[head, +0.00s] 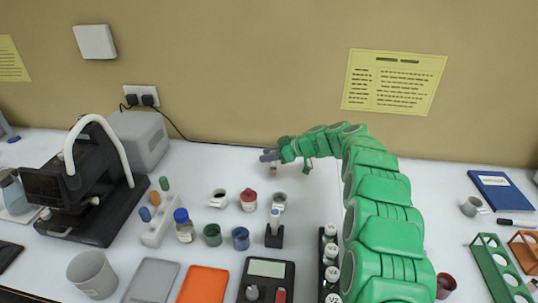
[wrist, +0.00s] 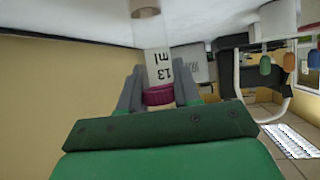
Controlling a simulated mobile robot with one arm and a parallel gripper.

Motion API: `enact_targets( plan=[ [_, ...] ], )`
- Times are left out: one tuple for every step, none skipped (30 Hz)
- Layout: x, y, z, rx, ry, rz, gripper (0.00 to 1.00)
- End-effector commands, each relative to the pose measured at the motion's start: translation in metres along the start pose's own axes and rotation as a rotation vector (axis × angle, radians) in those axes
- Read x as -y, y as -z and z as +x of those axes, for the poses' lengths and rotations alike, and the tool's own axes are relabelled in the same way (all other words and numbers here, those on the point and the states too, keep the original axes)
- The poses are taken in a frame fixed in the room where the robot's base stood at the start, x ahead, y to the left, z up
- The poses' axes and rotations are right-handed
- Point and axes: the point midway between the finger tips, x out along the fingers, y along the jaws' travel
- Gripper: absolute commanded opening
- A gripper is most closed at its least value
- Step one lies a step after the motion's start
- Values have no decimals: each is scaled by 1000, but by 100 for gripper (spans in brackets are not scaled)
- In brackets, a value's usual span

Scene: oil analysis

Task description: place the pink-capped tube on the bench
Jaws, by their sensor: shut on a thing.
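In the wrist view my gripper (wrist: 158,88) is shut on the pink-capped tube, whose dark pink cap (wrist: 158,96) sits between the two fingers. The tube's pale body has a "13 ml" label and points away from my palm. In the head view my gripper (head: 269,156) is at the back middle of the white bench (head: 330,185), near the wall. Only a small piece of the tube (head: 274,170) shows below the fingers there. Whether its lower end touches the bench cannot be told.
A black machine (head: 95,190) is at left. The bench left of my gripper is clear; a black cable runs along the wall behind.

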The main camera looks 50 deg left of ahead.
Motion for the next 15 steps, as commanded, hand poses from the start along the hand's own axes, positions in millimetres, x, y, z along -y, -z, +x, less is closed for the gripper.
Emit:
enact_targets(
  plan=[
    [0,-1,1,0,0,1,0],
    [0,-1,1,0,0,0,35],
    [0,-1,0,0,0,0,41],
    [0,-1,0,0,0,0,46],
    [0,-1,0,0,0,0,51],
    [0,-1,0,0,0,0,57],
    [0,-1,0,0,0,0,58],
    [0,-1,0,0,0,0,58],
    [0,-1,0,0,0,0,58],
    [0,-1,0,0,0,0,58],
    [0,-1,0,0,0,0,58],
    [0,-1,0,0,0,0,58],
    [0,-1,0,0,0,0,58],
    [0,-1,0,0,0,0,58],
    [0,0,0,0,0,0,58]
  ],
)
